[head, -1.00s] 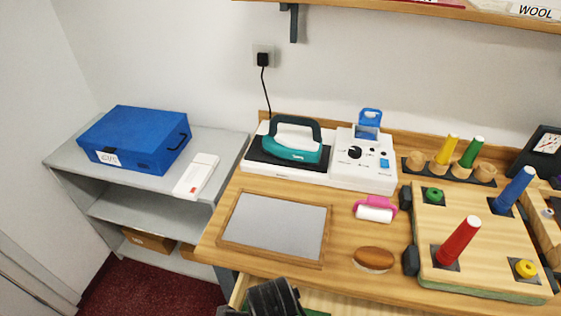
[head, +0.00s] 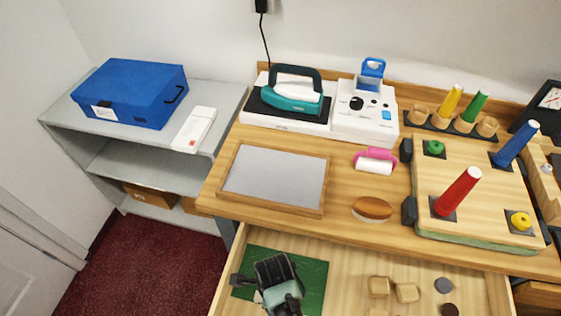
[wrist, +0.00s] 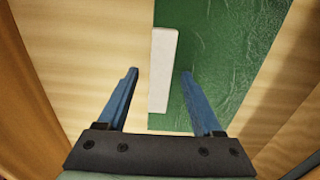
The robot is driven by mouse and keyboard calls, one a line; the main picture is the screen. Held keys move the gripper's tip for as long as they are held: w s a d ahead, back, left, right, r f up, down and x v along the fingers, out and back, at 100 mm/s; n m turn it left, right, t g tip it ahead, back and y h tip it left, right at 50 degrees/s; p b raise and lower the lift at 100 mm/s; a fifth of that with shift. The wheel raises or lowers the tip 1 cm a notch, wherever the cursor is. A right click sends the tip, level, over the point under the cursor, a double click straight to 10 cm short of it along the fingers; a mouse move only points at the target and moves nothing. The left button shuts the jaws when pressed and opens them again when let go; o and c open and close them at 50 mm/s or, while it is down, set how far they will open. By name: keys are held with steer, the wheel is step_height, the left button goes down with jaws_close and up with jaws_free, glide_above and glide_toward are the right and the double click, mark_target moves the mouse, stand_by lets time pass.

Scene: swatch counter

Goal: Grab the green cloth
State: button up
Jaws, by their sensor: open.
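The green cloth (head: 315,282) lies flat in the open drawer (head: 345,246), at its left end. It also shows in the wrist view (wrist: 235,50), spread under and beyond my fingers. A narrow white block (wrist: 163,70) lies along the cloth's left edge, between my fingertips in the picture. My gripper (wrist: 159,74) is open and empty above the drawer, with its fingers on either side of that block. I cannot tell how high the fingertips are. In the head view my gripper (head: 275,285) hides the middle of the cloth.
Wooden blocks (head: 379,286) and dark discs (head: 444,285) lie in the drawer to the right. The counter above holds a framed grey board (head: 275,178), a brown brush (head: 372,208), a lint roller (head: 374,162) and a peg board (head: 480,190). Drawer walls surround my gripper.

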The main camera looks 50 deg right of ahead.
jaws_close()
stand_by(0.3)
steer(key=shift+r, duration=0.1)
